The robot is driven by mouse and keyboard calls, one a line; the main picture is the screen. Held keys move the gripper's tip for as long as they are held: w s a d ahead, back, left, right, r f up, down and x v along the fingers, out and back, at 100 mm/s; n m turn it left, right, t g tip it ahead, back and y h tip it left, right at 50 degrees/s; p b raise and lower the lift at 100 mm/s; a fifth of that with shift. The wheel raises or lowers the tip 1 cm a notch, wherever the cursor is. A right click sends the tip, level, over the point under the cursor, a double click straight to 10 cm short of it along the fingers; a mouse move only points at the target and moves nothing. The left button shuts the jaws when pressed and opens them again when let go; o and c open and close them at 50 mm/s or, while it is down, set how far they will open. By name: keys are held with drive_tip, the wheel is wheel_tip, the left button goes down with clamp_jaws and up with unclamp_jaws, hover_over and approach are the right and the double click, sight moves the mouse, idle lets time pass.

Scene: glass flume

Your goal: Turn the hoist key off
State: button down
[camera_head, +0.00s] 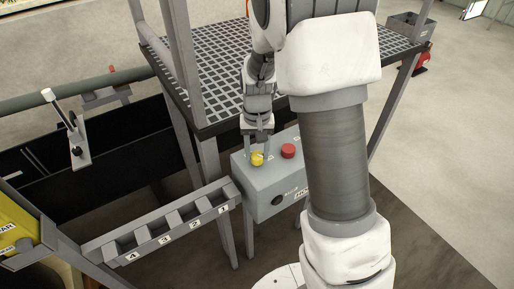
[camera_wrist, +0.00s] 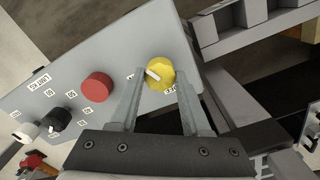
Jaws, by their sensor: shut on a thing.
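The yellow round key knob (camera_wrist: 165,67) is on the top of a grey control box (camera_wrist: 75,70). A short white bar lies across it, slanting from upper left to lower right. A small label beside it is partly hidden. My gripper (camera_wrist: 161,78) has one finger on each side of the yellow knob and is shut on it. In the head view, the yellow knob (camera_head: 257,160) is on the grey box (camera_head: 258,182), with my gripper (camera_head: 257,152) straight above it, pointing down.
A red button (camera_head: 289,151) is beside the knob on the box; it also shows in the wrist view (camera_wrist: 97,87). A black knob (camera_wrist: 57,121) is farther along. A numbered slotted rack (camera_head: 165,222) is left of the box. A grated platform (camera_head: 215,60) stands behind.

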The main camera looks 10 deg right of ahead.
sight(257, 155)
drive_tip(key=m+p, duration=0.1)
drive_tip(key=m, duration=0.3)
drive_tip(key=shift+m+p, duration=0.35)
drive_tip(key=shift+m, duration=0.05)
idle(0.4)
drive_tip(key=shift+c, duration=1.9)
unclamp_jaws()
drive_tip(key=shift+r, duration=0.1)
wheel_tip(257, 155, up, 17)
drive_tip(key=p, duration=0.2)
drive_tip(key=shift+p, duration=0.3)
drive_tip(key=shift+r, duration=0.15)
